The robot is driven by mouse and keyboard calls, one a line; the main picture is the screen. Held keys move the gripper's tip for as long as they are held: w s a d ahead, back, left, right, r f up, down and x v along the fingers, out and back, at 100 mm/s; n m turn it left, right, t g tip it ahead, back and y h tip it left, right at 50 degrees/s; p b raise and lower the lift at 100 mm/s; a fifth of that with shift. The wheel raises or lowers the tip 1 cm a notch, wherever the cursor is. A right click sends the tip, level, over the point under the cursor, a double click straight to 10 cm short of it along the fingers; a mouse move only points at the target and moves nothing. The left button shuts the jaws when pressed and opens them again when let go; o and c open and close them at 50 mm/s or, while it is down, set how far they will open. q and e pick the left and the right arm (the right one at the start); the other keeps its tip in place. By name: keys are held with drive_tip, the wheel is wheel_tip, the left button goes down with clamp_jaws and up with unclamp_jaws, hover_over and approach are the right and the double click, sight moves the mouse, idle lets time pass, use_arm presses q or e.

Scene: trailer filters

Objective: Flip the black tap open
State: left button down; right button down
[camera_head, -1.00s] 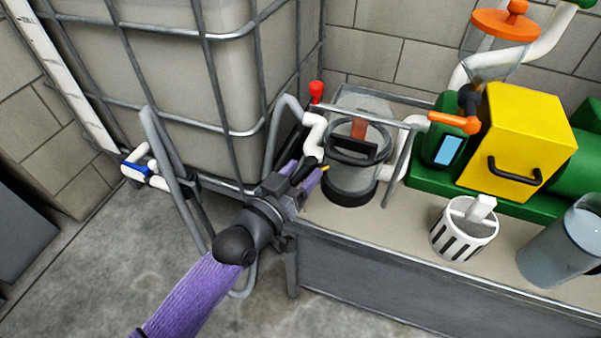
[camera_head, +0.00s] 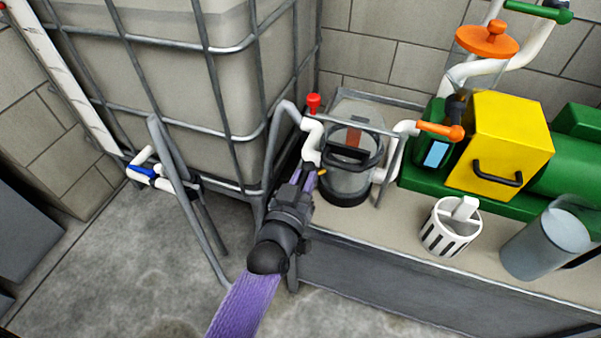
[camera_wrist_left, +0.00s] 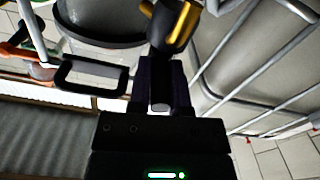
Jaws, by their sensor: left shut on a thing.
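The black tap sits at the lower end of a white pipe (camera_head: 311,135), between the caged tank and the clear filter vessel. In the left wrist view, the tap (camera_wrist_left: 160,28) shows at the top as a black body with a yellow part. My left gripper (camera_head: 304,175) reaches up to the tap from below. Its purple fingers (camera_wrist_left: 160,88) are closed around a narrow piece, which I take to be the tap's lever. The fingers hide most of the lever. My right gripper is in neither view.
The caged tank (camera_head: 185,75) stands left of the gripper. The clear filter vessel (camera_head: 347,182) stands close on its right, on the bench (camera_head: 395,225). A red knob (camera_head: 313,101) tops the white pipe. A yellow box (camera_head: 510,135) and a white basket (camera_head: 450,235) stand farther right.

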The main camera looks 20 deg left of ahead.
use_arm(q)
drive_tip(key=c, duration=0.7)
unclamp_jaws()
drive_tip(key=shift+o, duration=0.7)
drive_tip(key=s+p, duration=0.4)
drive_tip(key=s, duration=0.6)
drive_tip(key=shift+a, duration=0.1)
